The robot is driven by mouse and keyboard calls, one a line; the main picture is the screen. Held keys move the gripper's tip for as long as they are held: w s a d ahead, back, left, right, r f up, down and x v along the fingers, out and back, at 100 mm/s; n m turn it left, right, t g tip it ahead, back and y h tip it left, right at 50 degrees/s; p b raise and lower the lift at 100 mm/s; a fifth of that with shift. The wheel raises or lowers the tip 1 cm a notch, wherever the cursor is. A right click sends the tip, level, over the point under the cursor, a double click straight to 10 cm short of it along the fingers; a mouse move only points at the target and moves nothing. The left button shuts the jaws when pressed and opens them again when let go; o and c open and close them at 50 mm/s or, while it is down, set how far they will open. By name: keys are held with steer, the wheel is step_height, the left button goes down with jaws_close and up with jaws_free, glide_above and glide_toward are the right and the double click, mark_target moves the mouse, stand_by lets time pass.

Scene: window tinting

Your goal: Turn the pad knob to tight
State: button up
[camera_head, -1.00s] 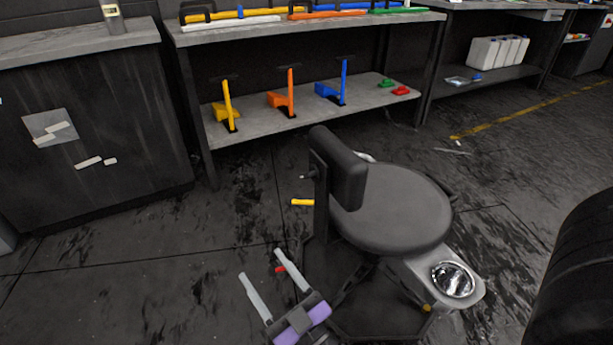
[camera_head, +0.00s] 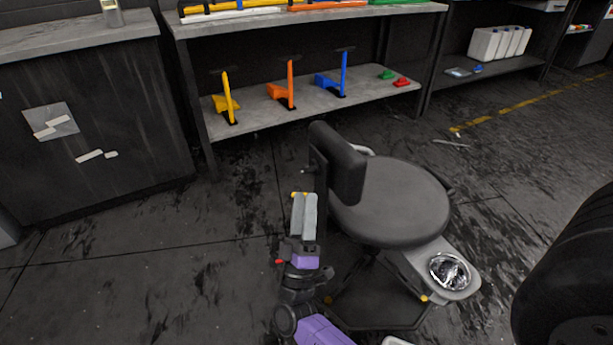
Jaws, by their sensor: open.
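The stool's black back pad (camera_head: 338,163) stands upright on a dark post (camera_head: 320,205) at the left of the round seat (camera_head: 392,203). A small pale knob-like end (camera_head: 305,171) sticks out left from behind the pad; I cannot tell its setting or whether it is the pad knob. A yellow piece (camera_head: 297,194) lower on the post is mostly hidden behind my fingertips. My gripper (camera_head: 304,197) is open, with its grey fingers pointing up the picture and overlapping each other in this view. It appears just left of the post; I cannot tell whether it touches the yellow piece.
A red piece (camera_head: 279,262) shows left of my wrist. A tray with a shiny metal bowl (camera_head: 450,271) is at the stool's right. A shelf (camera_head: 262,118) with coloured tools stands behind, a cabinet (camera_head: 90,140) at left, a tyre (camera_head: 575,270) at right. Floor at left is clear.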

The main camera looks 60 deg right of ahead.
mark_target(310, 169)
steer(key=x, duration=0.6)
steer(key=shift+w+d+r+b, duration=0.1)
steer(key=shift+d+r+b, duration=0.1)
steer(key=shift+b, duration=0.15)
jaws_close()
